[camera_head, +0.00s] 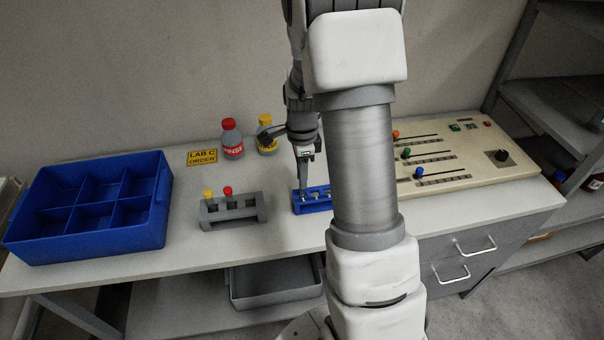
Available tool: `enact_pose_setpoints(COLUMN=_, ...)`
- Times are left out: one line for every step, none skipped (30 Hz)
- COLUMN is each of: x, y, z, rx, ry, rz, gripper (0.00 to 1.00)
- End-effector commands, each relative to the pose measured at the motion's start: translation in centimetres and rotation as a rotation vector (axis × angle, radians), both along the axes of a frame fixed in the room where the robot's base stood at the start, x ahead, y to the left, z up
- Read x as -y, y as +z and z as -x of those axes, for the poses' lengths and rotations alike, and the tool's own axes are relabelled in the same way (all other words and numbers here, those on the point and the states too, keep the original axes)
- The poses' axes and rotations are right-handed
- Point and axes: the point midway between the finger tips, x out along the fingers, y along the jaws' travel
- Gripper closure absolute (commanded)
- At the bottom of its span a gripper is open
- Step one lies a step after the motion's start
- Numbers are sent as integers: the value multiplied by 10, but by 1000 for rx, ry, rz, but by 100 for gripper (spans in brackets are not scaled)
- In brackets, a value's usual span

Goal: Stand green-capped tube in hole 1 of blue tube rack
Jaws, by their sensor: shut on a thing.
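The blue tube rack (314,204) stands on the bench, its right part hidden behind my arm. My gripper (303,182) points down over the left end of this rack, with its fingers close to the rack's top. It is shut on a slim thing, taken as the green-capped tube, which is mostly hidden by the fingers. No green cap shows clearly anywhere else on the bench. I cannot tell whether the tube's lower end is inside a hole or above it.
A grey rack (233,213) with a yellow-capped and a red-capped tube stands to the left. A blue divided crate (148,232) is farther left. A red-capped bottle (231,139) and a yellow-capped bottle (267,134) stand behind. A control panel (470,165) lies right.

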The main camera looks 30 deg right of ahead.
Motion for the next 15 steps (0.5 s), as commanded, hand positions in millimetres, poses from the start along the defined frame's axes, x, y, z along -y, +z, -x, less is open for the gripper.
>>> enact_pose_setpoints(x=0, y=-2, z=0, rx=0, ry=0, rz=0, gripper=100)
enact_pose_setpoints(x=0, y=-3, z=0, rx=0, ry=0, rz=0, gripper=100)
enact_pose_setpoints(x=0, y=-4, z=0, rx=0, ry=0, rz=0, gripper=100)
enact_pose_setpoints(x=0, y=-5, z=0, rx=0, ry=0, rz=0, gripper=100)
enact_pose_setpoints(x=0, y=-6, z=0, rx=0, ry=0, rz=0, gripper=100)
enact_pose_setpoints(x=0, y=-7, z=0, rx=0, ry=0, rz=0, gripper=100)
enact_pose_setpoints(x=0, y=-7, z=0, rx=0, ry=0, rz=0, gripper=100)
enact_pose_setpoints(x=0, y=-8, z=0, rx=0, ry=0, rz=0, gripper=100)
enact_pose_setpoints(x=0, y=-9, z=0, rx=0, ry=1, rz=0, gripper=100)
enact_pose_setpoints(x=0, y=-10, z=0, rx=0, ry=1, rz=0, gripper=100)
enact_pose_setpoints(x=0, y=-11, z=0, rx=0, ry=1, rz=0, gripper=100)
enact_pose_setpoints(x=0, y=-12, z=0, rx=0, ry=1, rz=0, gripper=100)
enact_pose_setpoints(x=0, y=-12, z=0, rx=0, ry=1, rz=0, gripper=100)
enact_pose_setpoints(x=0, y=-13, z=0, rx=0, ry=1, rz=0, gripper=100)
enact_pose_setpoints(x=0, y=-14, z=0, rx=0, ry=1, rz=0, gripper=100)
